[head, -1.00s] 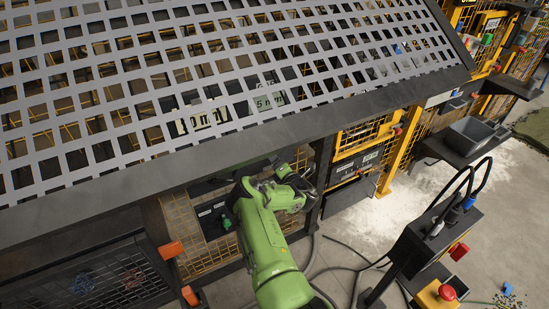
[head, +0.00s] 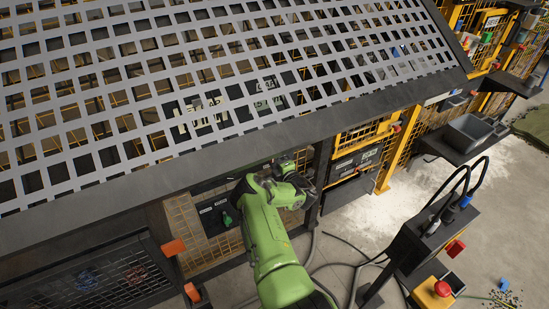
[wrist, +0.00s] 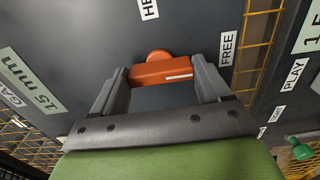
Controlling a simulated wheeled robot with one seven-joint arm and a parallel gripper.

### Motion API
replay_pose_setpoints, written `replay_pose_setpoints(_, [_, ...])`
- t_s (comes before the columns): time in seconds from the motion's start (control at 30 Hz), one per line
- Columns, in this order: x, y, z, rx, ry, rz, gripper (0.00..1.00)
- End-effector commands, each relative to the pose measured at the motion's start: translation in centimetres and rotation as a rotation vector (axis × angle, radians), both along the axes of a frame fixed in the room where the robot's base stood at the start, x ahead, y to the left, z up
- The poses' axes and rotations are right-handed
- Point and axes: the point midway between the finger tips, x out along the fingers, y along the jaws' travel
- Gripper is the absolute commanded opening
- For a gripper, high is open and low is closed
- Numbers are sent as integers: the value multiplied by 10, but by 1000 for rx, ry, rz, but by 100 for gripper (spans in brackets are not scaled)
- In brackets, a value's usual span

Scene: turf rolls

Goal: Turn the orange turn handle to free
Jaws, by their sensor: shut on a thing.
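The orange turn handle (wrist: 160,73) is a short bar with a rounded hub behind it, mounted on a dark panel in the wrist view. A white line marks its right part, toward the FREE label (wrist: 227,47). Another label (wrist: 148,8), cut off and starting with HE, is above it. My gripper (wrist: 163,75) is shut on the handle, one grey finger at each end of the bar. In the head view my green arm reaches under the perforated sheet, and the handle cannot be made out there.
A perforated grey canopy (head: 240,80) overhangs the panel. A green handle (wrist: 301,151) is at the lower right of the wrist view, near a PLAY label (wrist: 292,75).

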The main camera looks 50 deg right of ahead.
Motion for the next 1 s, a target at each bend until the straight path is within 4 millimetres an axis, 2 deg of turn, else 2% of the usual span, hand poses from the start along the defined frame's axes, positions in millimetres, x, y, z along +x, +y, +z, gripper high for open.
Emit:
replay_pose_setpoints(0.27, [-1,0,-2,9,0,-2,46])
replay_pose_setpoints(0.3, [-1,0,-2,9,0,-2,78])
replay_pose_setpoints(0.43, [-1,0,-2,9,0,-2,98])
replay_pose_setpoints(0.47, [-1,0,-2,7,0,-2,100])
replay_pose_setpoints(0.67, [-1,0,-1,5,-1,-1,100])
replay_pose_setpoints(0.77, [-9,2,-1,5,2,-4,100])
replay_pose_setpoints(0.87, [-30,9,0,7,3,-6,100])
replay_pose_setpoints(1.0, [-69,20,-1,8,3,-8,100])
